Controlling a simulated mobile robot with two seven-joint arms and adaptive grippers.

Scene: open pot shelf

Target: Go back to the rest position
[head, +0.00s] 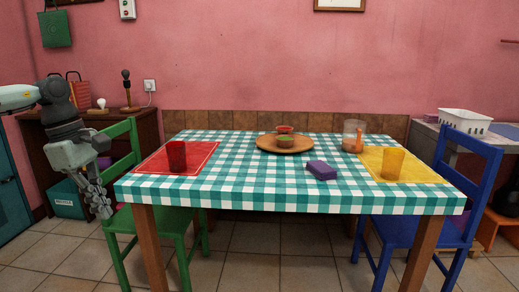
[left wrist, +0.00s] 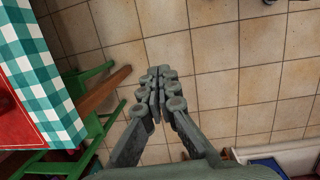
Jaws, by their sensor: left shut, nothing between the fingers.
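My left gripper (head: 105,213) hangs fingers down at the left of the head view, beside the near left corner of the table (head: 290,200) and in front of the green chair (head: 120,132). Its fingers are closed together with nothing between them. The left wrist view also shows the closed gripper (left wrist: 155,88) above bare floor tiles, with the table's edge (left wrist: 65,125) at the left. My right gripper is in neither view.
The checked table holds a red cup (head: 176,157), a yellow cup (head: 393,163), a purple block (head: 321,170) and a round wooden tray (head: 262,146). A blue chair (head: 487,170) stands at the right. A teal box (head: 66,203) sits on the floor at the left.

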